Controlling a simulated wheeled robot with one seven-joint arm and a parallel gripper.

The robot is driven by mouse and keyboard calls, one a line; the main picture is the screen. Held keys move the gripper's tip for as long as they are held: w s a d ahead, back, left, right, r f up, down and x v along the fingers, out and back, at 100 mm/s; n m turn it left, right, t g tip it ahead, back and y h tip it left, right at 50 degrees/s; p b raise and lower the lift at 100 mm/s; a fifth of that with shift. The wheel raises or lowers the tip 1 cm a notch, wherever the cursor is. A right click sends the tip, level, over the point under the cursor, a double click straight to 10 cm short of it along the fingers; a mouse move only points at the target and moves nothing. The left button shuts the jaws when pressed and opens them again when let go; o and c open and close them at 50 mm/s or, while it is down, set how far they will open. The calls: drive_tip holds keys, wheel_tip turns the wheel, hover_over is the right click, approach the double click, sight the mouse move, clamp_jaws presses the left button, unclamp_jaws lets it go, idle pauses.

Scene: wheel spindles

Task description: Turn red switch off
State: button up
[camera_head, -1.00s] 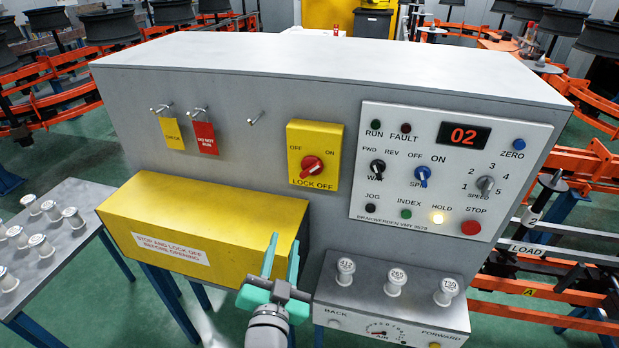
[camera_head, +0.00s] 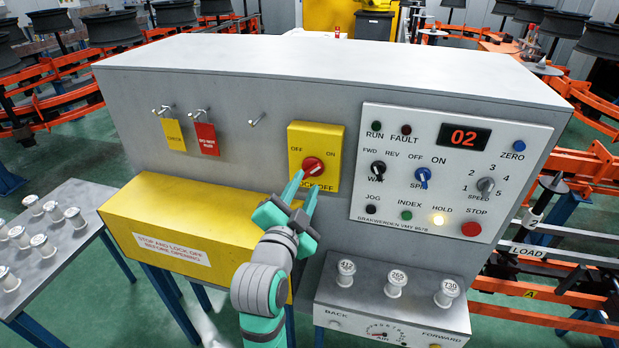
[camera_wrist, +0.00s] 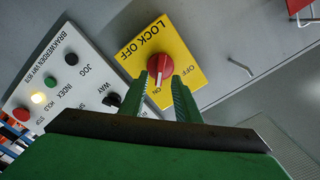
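The red switch (camera_head: 313,166) is a round knob on a yellow lock-off plate (camera_head: 300,136) marked OFF at left and ON at right. Its pale pointer line slants towards the ON side. It also shows in the wrist view (camera_wrist: 160,66), where the picture is turned and the line points towards ON. My gripper (camera_head: 302,188) is open and empty, just below and in front of the knob. In the wrist view its two green fingers (camera_wrist: 159,82) stand apart on either side of the knob's near edge. I cannot tell whether they touch it.
A white control panel (camera_head: 400,205) with knobs and buttons is right of the plate. Hooks with yellow and red tags (camera_head: 207,139) are at upper left. A yellow box (camera_head: 180,215) juts out at lower left. A ledge with three white spools (camera_head: 395,283) juts out at lower right.

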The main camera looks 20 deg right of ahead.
sight(311, 173)
drive_tip(key=shift+x, duration=2.05)
clamp_jaws()
